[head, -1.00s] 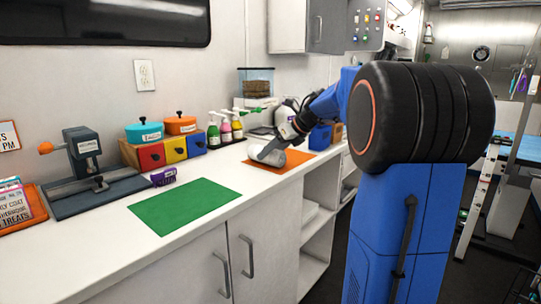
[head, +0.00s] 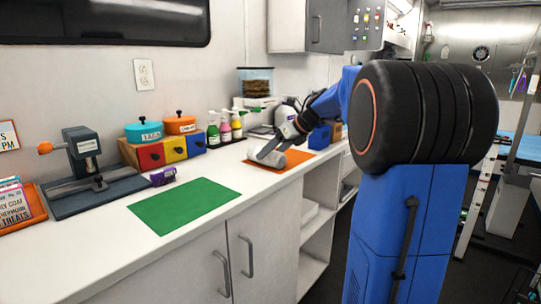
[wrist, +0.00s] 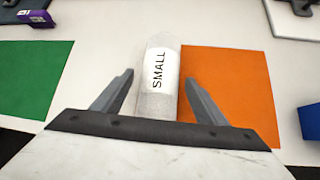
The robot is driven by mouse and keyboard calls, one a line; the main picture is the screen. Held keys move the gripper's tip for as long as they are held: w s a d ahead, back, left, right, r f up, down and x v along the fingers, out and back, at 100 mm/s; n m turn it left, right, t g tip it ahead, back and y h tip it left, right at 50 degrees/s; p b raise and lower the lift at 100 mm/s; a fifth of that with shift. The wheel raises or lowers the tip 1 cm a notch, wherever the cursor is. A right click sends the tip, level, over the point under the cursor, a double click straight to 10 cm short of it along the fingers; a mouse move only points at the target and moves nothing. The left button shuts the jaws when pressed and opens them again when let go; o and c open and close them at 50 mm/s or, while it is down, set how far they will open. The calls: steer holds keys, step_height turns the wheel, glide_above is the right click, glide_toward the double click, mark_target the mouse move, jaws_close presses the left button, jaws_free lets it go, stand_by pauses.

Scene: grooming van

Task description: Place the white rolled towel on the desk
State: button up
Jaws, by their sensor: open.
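The white rolled towel (wrist: 158,95) has a white band reading SMALL. In the wrist view it lies lengthwise between the two grey fingers of my gripper (wrist: 159,77), which is open with a gap on each side. The towel's near end is hidden behind the gripper body. The towel lies along the left edge of the orange mat (wrist: 228,85). In the head view, the towel (head: 266,155) is on the desk (head: 105,253), the white counter, with my gripper (head: 280,143) over it from the back right.
A green mat (head: 184,206) lies to the left, bare. A purple item (head: 163,177), colored drawers (head: 173,149) and pump bottles (head: 225,132) stand behind. A blue box (head: 320,137) is just right of the orange mat. The counter's front edge is close.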

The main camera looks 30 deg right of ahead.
steer(key=v, duration=1.1)
steer(key=a+r+m+t+h, duration=0.6)
steer(key=a+r+m+t, duration=0.4)
steer(key=m, duration=0.7)
steer(key=s+a+f+m+g+h, duration=0.15)
steer(key=s+f+m+g, duration=0.35)
steer(key=s+f+m, duration=0.65)
steer(key=s+a+f+m+g, duration=0.35)
steer(key=s+f+m, duration=0.5)
steer(key=f, duration=0.55)
steer(key=s+a+f+m+g+y, duration=0.1)
steer(key=s+a+f+g, duration=0.1)
steer(key=s, duration=0.4)
steer(key=s+a+f+m+g+y, duration=0.1)
steer(key=s+a+f+g+y, duration=0.1)
steer(key=s+a+f, duration=0.3)
step_height(320, 180, down, 2)
steer(key=shift+s+a+f+g, duration=0.25)
steer(key=shift+s+a+g, duration=0.1)
